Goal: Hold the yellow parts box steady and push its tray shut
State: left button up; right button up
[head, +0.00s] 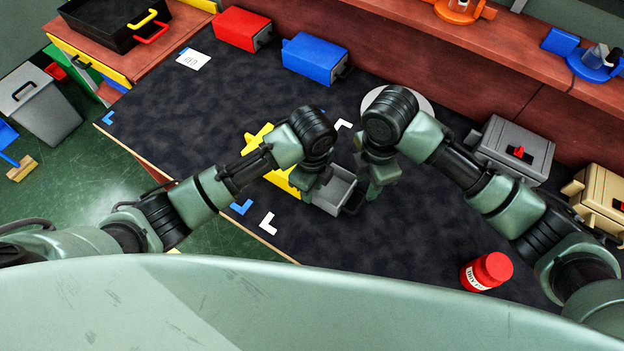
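The yellow parts box (256,137) lies on the dark mat near the middle of the head view, partly hidden by my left arm. Its grey tray (339,187) sticks out at the box's right end, with a dark handle at its outer end. My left gripper (303,186) points down at the box, near where the tray comes out. My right gripper (373,192) points down just right of the tray's outer end. I cannot tell whether either touches, or whether the fingers are open or shut.
A red box (242,29) and a blue box (315,58) stand at the back. A white disc (425,106) lies behind my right gripper. A grey box (515,148) and a beige box (600,198) are at right. A red jar (486,271) stands front right.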

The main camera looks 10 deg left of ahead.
pick_arm(q)
jog(key=shift+f, duration=2.3)
grip_shut()
jog(key=shift+w, duration=0.1)
dwell(2.0)
